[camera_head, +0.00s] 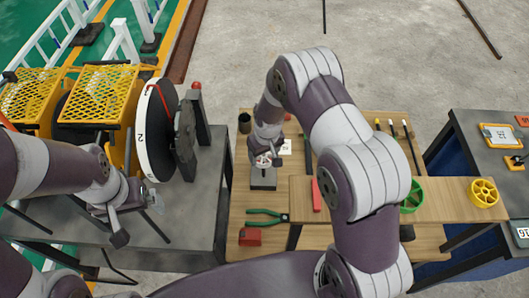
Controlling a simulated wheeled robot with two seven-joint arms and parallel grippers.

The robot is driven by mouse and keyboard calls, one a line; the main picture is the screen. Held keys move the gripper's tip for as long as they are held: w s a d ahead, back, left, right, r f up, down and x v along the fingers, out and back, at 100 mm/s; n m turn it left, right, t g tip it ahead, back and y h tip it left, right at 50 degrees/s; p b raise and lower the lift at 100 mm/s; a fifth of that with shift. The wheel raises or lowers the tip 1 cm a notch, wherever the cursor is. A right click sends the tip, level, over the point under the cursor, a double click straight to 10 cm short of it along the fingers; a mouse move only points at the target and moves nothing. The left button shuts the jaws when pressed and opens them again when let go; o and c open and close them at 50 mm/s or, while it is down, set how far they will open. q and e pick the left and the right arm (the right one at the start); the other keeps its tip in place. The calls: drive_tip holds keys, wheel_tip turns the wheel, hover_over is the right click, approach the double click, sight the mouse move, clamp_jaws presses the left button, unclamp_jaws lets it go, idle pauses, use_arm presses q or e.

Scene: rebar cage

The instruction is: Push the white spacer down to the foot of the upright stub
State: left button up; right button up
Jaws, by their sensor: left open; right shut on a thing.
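My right gripper (266,157) reaches down over the wooden table and is shut on the white spacer (262,162), which shows only as a small pale patch between the fingers. Just below it is a grey block (263,180) with a pale front edge. The upright stub is hidden by my gripper and the spacer, so I cannot tell how high the spacer sits on it. My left gripper (153,203) is open and empty over the dark grey table at the left, well away from the spacer.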

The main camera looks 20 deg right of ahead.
sight(264, 170)
drive_tip(key=shift+f+b, duration=4.15)
drive_tip(key=shift+f, duration=1)
drive_tip(key=o, duration=1.2)
drive_tip(key=shift+o, duration=0.2)
drive_tip(key=shift+r, duration=0.15)
drive_tip(key=shift+r, duration=0.4)
drive_tip(key=r+b, duration=0.1)
drive_tip(key=r, duration=0.2)
drive_tip(key=s+r, duration=0.1)
drive_tip(key=r, duration=0.3)
drive_tip(key=r+b, duration=0.1)
drive_tip(key=r, duration=0.3)
drive_tip(key=shift+s+d+b, duration=0.2)
drive_tip(key=shift+s+b, duration=0.05)
drive_tip(key=shift+b, duration=0.05)
drive_tip(key=shift+r, duration=0.3)
